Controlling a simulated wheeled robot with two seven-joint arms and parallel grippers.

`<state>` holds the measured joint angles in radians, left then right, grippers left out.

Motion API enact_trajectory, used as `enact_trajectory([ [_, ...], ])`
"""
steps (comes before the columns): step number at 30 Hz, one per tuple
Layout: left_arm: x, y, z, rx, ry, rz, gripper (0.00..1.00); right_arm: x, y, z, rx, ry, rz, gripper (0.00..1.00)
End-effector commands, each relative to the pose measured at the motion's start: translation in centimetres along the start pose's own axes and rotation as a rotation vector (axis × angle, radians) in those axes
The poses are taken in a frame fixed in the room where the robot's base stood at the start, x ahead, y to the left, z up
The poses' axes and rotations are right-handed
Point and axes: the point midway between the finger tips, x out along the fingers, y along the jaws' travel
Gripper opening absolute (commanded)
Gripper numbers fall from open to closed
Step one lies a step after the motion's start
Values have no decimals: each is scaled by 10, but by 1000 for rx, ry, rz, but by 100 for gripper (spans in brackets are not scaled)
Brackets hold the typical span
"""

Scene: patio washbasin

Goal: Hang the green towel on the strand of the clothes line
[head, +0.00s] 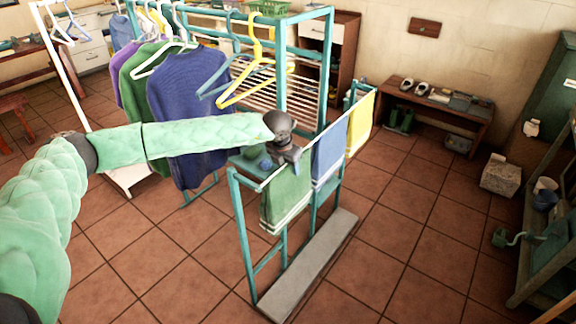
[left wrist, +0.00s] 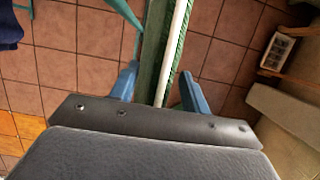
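The green towel (head: 287,200), with pale stripes near its lower edge, hangs down at the near part of the clothes line's teal frame (head: 240,220). My left gripper (head: 288,163) is just above its top edge. In the left wrist view the towel (left wrist: 152,45) is a narrow green band between my two fingers (left wrist: 160,88), beside a white strip (left wrist: 176,45) that looks like the strand. The fingers are apart, with gaps to the cloth on both sides. The gripper hides part of the towel's top, so how it sits over the strand is partly hidden. My right gripper is not in view.
A blue towel (head: 329,150) and a yellow towel (head: 361,122) hang farther along the line. A clothes rack with a blue sweater (head: 190,110) and yellow hanger (head: 252,80) stands close behind my left arm. Open tiled floor (head: 400,220) lies to the right.

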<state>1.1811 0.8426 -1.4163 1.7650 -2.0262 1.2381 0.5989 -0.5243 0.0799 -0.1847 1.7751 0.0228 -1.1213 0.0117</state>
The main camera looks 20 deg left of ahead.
Motion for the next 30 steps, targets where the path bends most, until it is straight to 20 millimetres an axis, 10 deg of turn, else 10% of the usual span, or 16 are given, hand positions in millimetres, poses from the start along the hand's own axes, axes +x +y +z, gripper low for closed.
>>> enact_trajectory([
  [7,0,0,0,0,0,0,0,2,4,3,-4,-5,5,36],
  [30,-60,1,19,0,-2,-1,0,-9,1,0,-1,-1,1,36],
])
